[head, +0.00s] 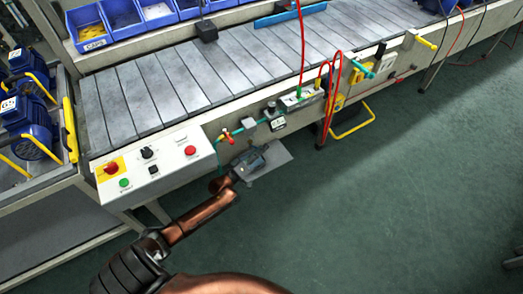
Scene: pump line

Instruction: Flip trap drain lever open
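My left arm reaches up from the bottom left to the front of the conveyor. Its dark grey gripper (250,162) is below the conveyor's front rail, right of the control box; its finger gap is too small to make out. Just above it, a red-handled valve (227,137) sits on a thin green air line. To the right, a small dark unit with a pale label (277,121) hangs on the rail. I cannot tell which small part is the trap drain lever; it may be hidden by the gripper. My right gripper is not in view.
A white control box (168,158) with red and green buttons is left of the gripper. A flat grey plate (272,157) lies behind and right of it. Red hoses (325,85) and a yellow foot bar (354,124) are farther right.

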